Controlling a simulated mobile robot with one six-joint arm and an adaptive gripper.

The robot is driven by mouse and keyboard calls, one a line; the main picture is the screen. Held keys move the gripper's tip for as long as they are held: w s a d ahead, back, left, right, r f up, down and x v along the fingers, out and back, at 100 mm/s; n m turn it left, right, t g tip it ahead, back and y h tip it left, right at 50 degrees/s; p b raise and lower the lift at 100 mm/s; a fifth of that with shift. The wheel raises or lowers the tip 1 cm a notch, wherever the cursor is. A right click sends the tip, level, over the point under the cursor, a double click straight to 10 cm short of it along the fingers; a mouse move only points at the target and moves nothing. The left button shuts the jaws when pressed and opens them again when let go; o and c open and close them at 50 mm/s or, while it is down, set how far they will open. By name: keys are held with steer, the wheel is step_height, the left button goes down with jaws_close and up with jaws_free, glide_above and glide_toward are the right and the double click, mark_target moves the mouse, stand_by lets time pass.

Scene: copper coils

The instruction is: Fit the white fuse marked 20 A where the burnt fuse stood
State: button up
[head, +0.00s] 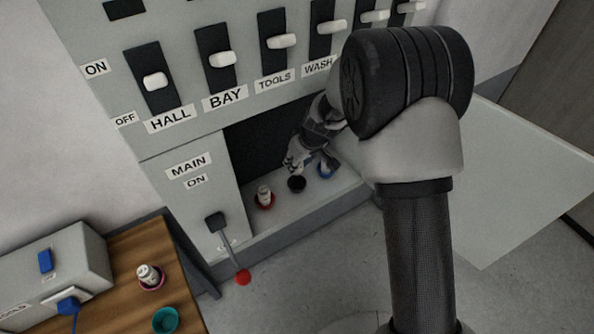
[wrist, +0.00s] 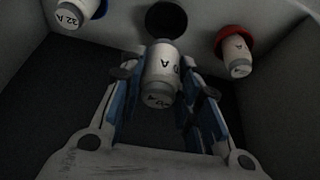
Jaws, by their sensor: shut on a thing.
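My gripper (wrist: 160,85) is shut on a white fuse (wrist: 160,68). Its marking is partly hidden, with a 0 and an A readable. In the wrist view the fuse is in line with the black round socket (wrist: 166,18), whose visible mouth is dark; I cannot tell whether they touch. The black socket (head: 297,184) stands between the red and blue ones in the head view. There my gripper (head: 309,162) is inside the panel's dark recess, just above the black socket. The held fuse is not clear in the head view.
A white fuse stands in the red socket (head: 264,203), another in the blue socket (wrist: 96,9). The recess walls are close around my gripper. The MAIN lever's red knob (head: 243,278) hangs below. A wooden table (head: 128,243) holds a fuse (head: 148,276) and teal cup (head: 165,320).

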mark_target(299, 173)
step_height(299, 173, down, 6)
steer(key=b, duration=0.3)
steer(key=shift+s+f, duration=0.1)
steer(key=shift+f, duration=0.15)
steer(key=shift+w+f, duration=0.25)
steer(key=shift+f, duration=0.1)
steer(key=shift+r, duration=0.1)
